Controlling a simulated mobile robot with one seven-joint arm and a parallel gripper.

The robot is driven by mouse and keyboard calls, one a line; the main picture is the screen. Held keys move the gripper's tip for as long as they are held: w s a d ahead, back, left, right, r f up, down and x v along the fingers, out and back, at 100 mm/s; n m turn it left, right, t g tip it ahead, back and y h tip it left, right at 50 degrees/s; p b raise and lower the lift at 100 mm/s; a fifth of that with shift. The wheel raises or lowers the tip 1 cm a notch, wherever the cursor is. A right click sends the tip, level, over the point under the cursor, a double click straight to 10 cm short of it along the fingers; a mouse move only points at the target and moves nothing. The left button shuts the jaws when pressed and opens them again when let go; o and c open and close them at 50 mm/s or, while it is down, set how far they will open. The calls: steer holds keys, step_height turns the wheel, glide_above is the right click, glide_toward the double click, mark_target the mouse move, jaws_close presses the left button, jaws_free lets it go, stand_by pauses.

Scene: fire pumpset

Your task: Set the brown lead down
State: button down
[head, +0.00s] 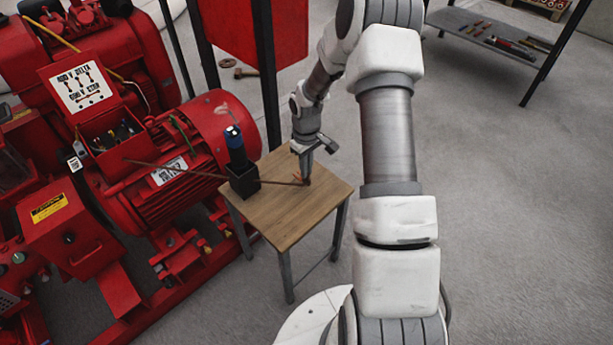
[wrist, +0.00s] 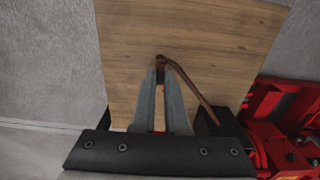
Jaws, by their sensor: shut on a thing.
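The brown lead (head: 215,175) runs from the open terminal box on the red motor across to the small wooden table (head: 285,222). In the wrist view the brown lead (wrist: 196,90) bends at its end between my fingertips and runs down to the right. My gripper (head: 303,178) is shut on the lead's end, low over the tabletop; the wrist view shows the fingers (wrist: 161,78) closed around it. I cannot tell whether the lead's end touches the wood. The table also fills the middle of the wrist view (wrist: 215,35).
A black holder (head: 243,182) with a blue-topped tool (head: 235,140) stands on the table's left side, close to the lead. The red motor (head: 165,150) is left of the table. A dark post (head: 267,80) rises behind it. The table's front and right parts are clear.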

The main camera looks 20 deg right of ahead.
steer(key=shift+f+b, duration=0.3)
steer(key=shift+f, duration=1)
steer(key=shift+f, duration=0.15)
steer(key=c, duration=0.9)
jaws_free()
steer(key=shift+c, duration=0.2)
